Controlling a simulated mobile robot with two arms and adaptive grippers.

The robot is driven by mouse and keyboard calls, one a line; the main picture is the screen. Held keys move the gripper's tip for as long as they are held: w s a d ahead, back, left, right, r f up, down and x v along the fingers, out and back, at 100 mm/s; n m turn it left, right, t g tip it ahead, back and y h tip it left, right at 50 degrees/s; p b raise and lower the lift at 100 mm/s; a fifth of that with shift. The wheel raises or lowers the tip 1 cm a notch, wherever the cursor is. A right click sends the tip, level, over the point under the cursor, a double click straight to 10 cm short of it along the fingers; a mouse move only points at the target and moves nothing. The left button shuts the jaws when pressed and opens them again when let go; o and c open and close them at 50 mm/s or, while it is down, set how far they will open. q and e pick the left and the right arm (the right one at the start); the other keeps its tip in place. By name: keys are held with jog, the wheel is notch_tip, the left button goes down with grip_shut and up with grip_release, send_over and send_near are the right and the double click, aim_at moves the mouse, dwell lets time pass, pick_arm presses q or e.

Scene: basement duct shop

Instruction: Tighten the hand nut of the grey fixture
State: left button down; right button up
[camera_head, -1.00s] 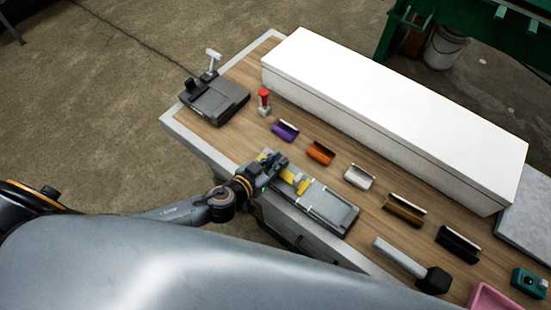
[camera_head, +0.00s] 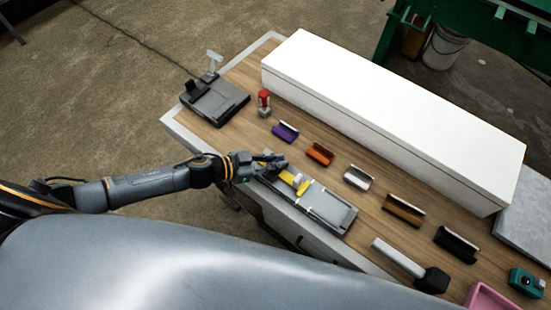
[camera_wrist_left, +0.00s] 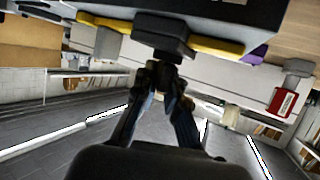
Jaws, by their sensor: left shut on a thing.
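The grey fixture (camera_head: 328,208) lies near the front edge of the workbench, with a yellow bar (camera_head: 288,177) at its left end. My left gripper (camera_head: 272,161) is at that left end, over the yellow part. In the left wrist view, my left gripper (camera_wrist_left: 160,88) has its fingers closed together on a small dark knob, which looks like the hand nut (camera_wrist_left: 161,55), against a dark block with yellow to both sides. The fingers hide most of the nut, so I cannot tell how tight it is. My right gripper is not in view.
A long white box (camera_head: 395,125) fills the back of the workbench. Coloured clips, including a purple one (camera_head: 285,132) and an orange one (camera_head: 320,154), line the middle.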

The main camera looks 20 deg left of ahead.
pick_arm(q)
jog(key=m+g+h, duration=0.1)
jog(key=m+g, duration=0.2)
jog(key=shift+w+a+h, duration=0.1)
jog(key=shift+w+h, duration=0.1)
jog(key=shift+h, duration=0.2)
jog(key=m+g+h+b, duration=0.1)
jog(key=m+g, duration=0.1)
jog(key=g, duration=0.1)
jog(key=shift+f+m+b, duration=0.15)
jog(key=shift+m+b, duration=0.25)
jog(key=m+g+b, duration=0.4)
jog(key=g+b, duration=0.1)
jog(key=shift+s+f+m+g, duration=0.1)
jog(key=shift+m+g, duration=0.2)
jog(key=shift+s+m+g+y+b, duration=0.1)
jog(key=shift+m+g+y+b, duration=0.2)
jog(key=shift+m+g+b, duration=0.7)
jog(key=shift+r, duration=0.2)
jog(key=c, duration=1.4)
grip_release()
